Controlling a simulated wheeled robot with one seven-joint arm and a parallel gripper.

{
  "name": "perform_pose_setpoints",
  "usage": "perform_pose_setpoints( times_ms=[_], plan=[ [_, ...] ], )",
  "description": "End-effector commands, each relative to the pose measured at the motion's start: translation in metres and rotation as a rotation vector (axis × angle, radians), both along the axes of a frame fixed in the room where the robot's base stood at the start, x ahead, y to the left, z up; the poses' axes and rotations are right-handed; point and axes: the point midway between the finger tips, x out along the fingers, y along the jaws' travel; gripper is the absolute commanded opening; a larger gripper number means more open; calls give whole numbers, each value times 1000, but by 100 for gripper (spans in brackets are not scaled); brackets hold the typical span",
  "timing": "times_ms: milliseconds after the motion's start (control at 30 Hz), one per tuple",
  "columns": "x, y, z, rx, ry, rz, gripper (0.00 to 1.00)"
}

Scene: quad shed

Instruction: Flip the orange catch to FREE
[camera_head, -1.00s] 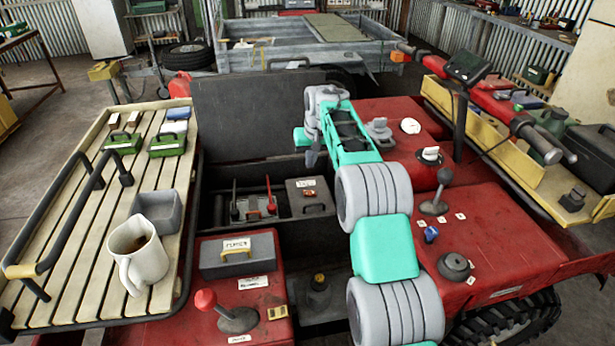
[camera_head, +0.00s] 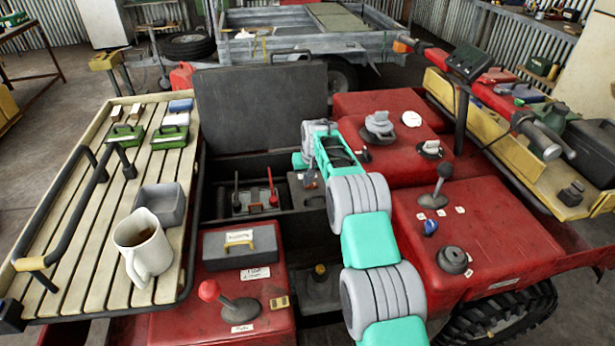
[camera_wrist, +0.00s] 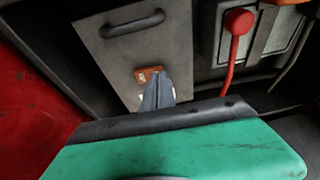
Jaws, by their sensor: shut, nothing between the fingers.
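The orange catch (camera_wrist: 148,74) is a small piece on a grey panel (camera_wrist: 112,60) in the wrist view. White labels sit beside it, partly hidden by my fingers. My gripper (camera_wrist: 157,82) is shut and empty, its grey fingertips just below the catch and overlapping its lower edge in the picture. I cannot tell whether they touch it. In the head view the grey panel (camera_head: 300,190) lies in the dark bay, partly covered by my arm, and the catch is not clearly visible there.
A black handle (camera_wrist: 132,23) stands out on the panel above the catch. A raised dark lid (camera_head: 262,105) stands behind the bay. A red body (camera_head: 485,225) lies right of my arm.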

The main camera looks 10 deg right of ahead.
Motion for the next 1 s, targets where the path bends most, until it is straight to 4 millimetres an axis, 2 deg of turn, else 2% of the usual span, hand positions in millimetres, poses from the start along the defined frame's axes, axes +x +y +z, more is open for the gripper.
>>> perform_pose_setpoints(
  times_ms=[100,200,267,533,800,1000],
  plan=[
    [0,1,-3,0,0,0,0],
    [0,5,-15,0,1,1,0],
    [0,4,-7,0,0,1,0],
    [-1,2,-8,0,3,0,0],
    [-1,-13,-5,0,4,-5,0],
    [-1,-12,-4,0,3,-2,0]
  ],
)
